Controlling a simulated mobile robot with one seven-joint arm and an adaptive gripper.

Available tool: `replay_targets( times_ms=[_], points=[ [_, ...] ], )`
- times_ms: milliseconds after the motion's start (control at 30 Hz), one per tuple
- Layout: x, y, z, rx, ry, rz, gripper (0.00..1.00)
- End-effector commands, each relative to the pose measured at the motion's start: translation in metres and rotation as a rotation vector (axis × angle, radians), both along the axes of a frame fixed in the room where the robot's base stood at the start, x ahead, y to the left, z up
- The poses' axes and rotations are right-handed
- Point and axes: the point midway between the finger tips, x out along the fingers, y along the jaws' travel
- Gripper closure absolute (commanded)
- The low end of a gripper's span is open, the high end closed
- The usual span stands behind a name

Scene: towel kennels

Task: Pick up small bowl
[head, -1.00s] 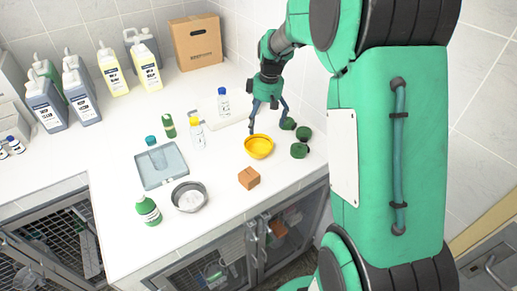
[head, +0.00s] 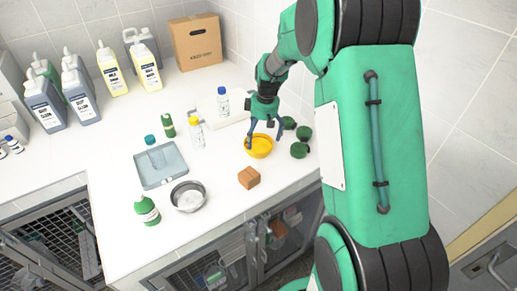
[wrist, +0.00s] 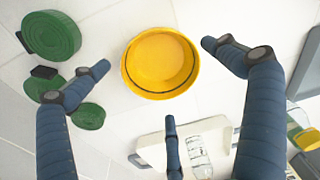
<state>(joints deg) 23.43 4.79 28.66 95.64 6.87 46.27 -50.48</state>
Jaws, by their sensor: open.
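A small yellow bowl (head: 262,147) stands upright on the white counter in the head view. It also shows in the wrist view (wrist: 160,62), empty, with a dark line around its rim. A larger grey metal bowl (head: 188,196) sits nearer the counter's front edge. My gripper (head: 263,145) is open above and around the yellow bowl in the head view, with a finger in front of its wall. In the wrist view my gripper (wrist: 158,80) has blue fingers spread to the left, right and below the bowl, apart from it in the picture. Nothing is between the fingertips' grip.
Several green round objects (head: 299,150) lie right of the bowl. A brown block (head: 249,178) is in front. A grey tray (head: 160,167), several bottles (head: 196,136) and a white board (wrist: 185,145) are nearby. A cardboard box (head: 196,42) stands behind.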

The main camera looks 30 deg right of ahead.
Motion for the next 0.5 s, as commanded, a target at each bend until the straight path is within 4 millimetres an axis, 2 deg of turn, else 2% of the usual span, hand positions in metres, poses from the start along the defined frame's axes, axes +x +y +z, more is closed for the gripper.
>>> replay_targets(
  times_ms=[267,500],
  points=[
    [0.001,0.001,-0.007,0.001,0.001,0.000,0.00],
    [0.006,0.002,-0.033,0.001,0.001,0.000,0.00]
  ],
)
